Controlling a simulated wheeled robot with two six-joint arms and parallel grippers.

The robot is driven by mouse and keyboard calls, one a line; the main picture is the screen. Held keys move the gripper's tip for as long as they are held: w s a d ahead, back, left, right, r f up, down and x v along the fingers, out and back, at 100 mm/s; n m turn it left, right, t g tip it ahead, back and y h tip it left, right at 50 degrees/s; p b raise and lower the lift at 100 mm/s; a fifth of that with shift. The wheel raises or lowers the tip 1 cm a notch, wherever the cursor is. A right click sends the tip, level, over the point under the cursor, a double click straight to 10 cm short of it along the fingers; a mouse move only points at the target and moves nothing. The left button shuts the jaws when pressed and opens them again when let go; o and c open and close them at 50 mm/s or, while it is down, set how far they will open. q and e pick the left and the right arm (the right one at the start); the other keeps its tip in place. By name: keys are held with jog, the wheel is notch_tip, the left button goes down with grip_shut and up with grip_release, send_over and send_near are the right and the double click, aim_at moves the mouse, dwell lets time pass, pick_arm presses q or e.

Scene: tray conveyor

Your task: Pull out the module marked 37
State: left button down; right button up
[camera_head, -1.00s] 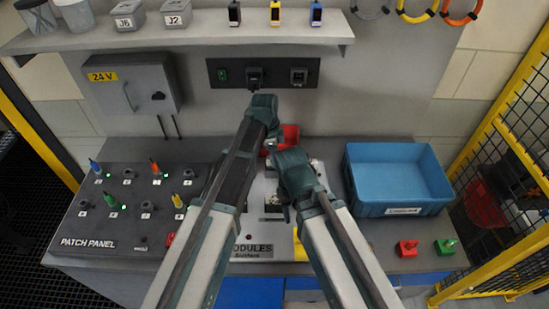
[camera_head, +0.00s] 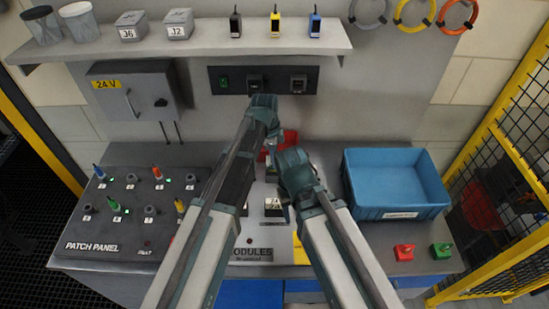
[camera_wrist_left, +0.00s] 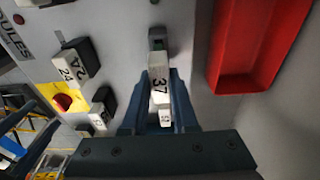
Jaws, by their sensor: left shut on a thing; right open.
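The module marked 37 (camera_wrist_left: 160,84) is a white-faced block with black digits, seen in the left wrist view. My left gripper (camera_wrist_left: 160,76) is shut on it, one blue finger on each side. A dark grey piece (camera_wrist_left: 157,41) shows at its far end; I cannot tell whether the module is still seated. In the head view my left arm hides this module and its gripper's fingers. My right gripper (camera_head: 287,212) is open, over the module panel beside a module with a white label (camera_head: 272,207).
A red bin (camera_wrist_left: 262,45) lies beside module 37. Modules marked 24 (camera_wrist_left: 75,62) and a red button on yellow (camera_wrist_left: 64,102) are on the other side. A blue crate (camera_head: 396,213) stands at right; the patch panel (camera_head: 80,225) is at left.

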pick_arm(q)
jog(key=shift+r+p, duration=0.3)
jog(key=shift+r, duration=0.1)
notch_tip(320, 180, up, 4)
jog(key=p, duration=0.4)
jog(key=shift+f, duration=0.1)
dwell(0.3)
